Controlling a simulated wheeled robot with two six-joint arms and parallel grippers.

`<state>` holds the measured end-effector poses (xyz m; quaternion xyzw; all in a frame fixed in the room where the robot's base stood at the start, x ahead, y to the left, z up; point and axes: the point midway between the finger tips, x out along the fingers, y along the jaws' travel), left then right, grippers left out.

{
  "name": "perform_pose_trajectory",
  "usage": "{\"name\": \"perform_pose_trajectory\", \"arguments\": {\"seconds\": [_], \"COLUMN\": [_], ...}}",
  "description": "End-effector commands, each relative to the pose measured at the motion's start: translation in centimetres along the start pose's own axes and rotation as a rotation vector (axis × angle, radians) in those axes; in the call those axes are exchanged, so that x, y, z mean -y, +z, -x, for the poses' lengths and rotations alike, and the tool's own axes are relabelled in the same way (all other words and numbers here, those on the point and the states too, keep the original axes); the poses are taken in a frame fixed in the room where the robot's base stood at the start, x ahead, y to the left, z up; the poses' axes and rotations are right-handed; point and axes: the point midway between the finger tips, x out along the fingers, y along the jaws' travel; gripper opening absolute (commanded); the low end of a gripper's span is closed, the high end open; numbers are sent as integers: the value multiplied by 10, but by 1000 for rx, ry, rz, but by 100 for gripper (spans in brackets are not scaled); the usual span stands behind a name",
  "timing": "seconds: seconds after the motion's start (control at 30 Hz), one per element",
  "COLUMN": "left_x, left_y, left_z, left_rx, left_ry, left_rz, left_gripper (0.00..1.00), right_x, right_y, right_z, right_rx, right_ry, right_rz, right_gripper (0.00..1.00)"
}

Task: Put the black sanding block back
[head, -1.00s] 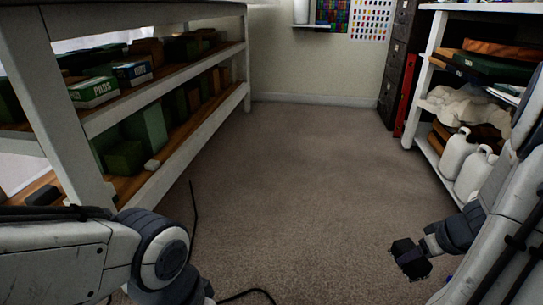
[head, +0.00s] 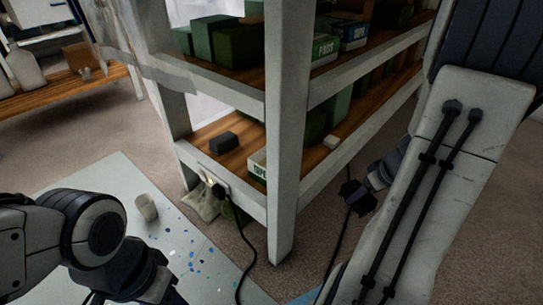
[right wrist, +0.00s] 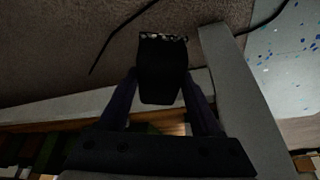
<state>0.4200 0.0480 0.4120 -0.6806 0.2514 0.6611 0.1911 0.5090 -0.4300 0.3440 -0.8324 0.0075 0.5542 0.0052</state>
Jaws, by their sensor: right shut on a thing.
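My right gripper (right wrist: 162,85) is shut on a black block (right wrist: 162,72), which sits between the two fingers in the right wrist view. The far end of the block has a pale, speckled edge. In the head view my right gripper (head: 357,196) is beside the shelf unit, above the carpet, and the block is hard to tell from the dark fingers. A second dark block (head: 223,142) lies on the lower wooden shelf (head: 240,158), left of the near post. My left gripper (head: 150,289) is at the bottom left and its fingers are mostly hidden.
The white shelf post (head: 284,150) stands between the lower shelf and my right arm. Green boxes (head: 224,42) and a labelled box (head: 257,170) fill parts of the shelves. A cup (head: 146,207) stands on a paint-spotted mat (head: 95,185). A black cable (head: 243,240) hangs down.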

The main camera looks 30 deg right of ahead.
Motion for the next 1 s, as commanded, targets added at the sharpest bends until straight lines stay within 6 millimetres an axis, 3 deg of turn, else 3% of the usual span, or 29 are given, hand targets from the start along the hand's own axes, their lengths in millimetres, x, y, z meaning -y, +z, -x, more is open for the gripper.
{"name": "perform_pose_trajectory", "arguments": {"seconds": [0.17,0.4,0.6,0.83,1.0], "left_x": [-1,-4,-6,-6,-8], "left_y": [-1,-3,-4,-5,-6], "left_z": [11,48,77,86,110], "left_rx": [0,0,0,0,0], "left_ry": [0,0,0,0,0], "left_rz": [0,0,0,0,0], "left_gripper": [50,50,50,50,50], "right_x": [2,13,15,13,13], "right_y": [-18,-85,-126,-141,-160], "right_z": [-4,-27,-46,-56,-60], "right_rx": [1,3,2,0,1], "right_ry": [-5,-13,-12,-8,-10], "right_rz": [7,24,23,20,19], "right_gripper": [0,0,0,0,0]}}
